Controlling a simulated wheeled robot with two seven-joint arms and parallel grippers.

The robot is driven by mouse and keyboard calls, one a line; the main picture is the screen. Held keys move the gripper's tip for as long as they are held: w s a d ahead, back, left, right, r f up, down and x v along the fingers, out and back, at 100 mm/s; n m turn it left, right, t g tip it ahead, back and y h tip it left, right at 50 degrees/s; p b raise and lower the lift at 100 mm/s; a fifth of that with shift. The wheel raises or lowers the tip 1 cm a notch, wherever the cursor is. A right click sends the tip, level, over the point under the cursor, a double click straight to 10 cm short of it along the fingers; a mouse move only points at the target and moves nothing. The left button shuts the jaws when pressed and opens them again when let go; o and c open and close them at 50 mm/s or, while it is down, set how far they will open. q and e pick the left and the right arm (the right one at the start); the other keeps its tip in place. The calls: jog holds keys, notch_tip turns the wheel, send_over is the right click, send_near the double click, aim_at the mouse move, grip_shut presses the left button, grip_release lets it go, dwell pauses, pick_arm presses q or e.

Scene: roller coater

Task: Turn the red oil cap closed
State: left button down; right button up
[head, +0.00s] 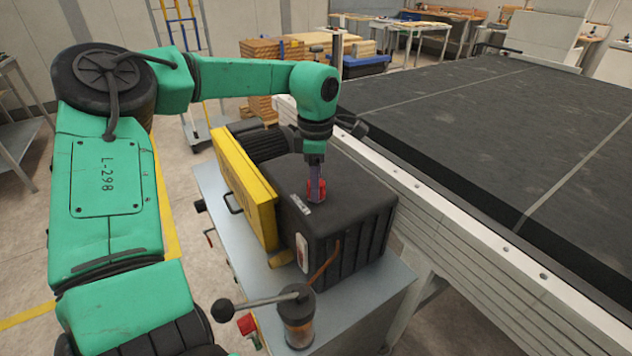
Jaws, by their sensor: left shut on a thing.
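The red oil cap (311,196) sits on top of the black machine housing (345,200). My left gripper (316,190) points down from above and is shut on the cap, its fingers around it. The fingers partly hide the cap, so I cannot tell how far it is turned. My right gripper is not in view.
A yellow panel (246,190) stands along the housing's left side on a grey metal table (372,303). A lever with a black knob (223,310) and a glass cup (298,325) stand in front. A long black conveyor bed (480,130) lies to the right.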

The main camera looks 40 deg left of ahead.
pick_arm(q)
jog(key=m, duration=0.5)
jog(key=shift+w+r+m, duration=0.1)
jog(key=shift+r+m, duration=0.1)
jog(key=shift+m, duration=0.1)
jog(key=m, duration=0.4)
jog(key=shift+m+p, duration=0.35)
jog(key=shift+m, duration=0.05)
jog(key=shift+c, duration=1.7)
grip_release()
jog(key=shift+f, duration=0.1)
notch_tip(320, 180, up, 15)
jog(key=shift+f, duration=0.2)
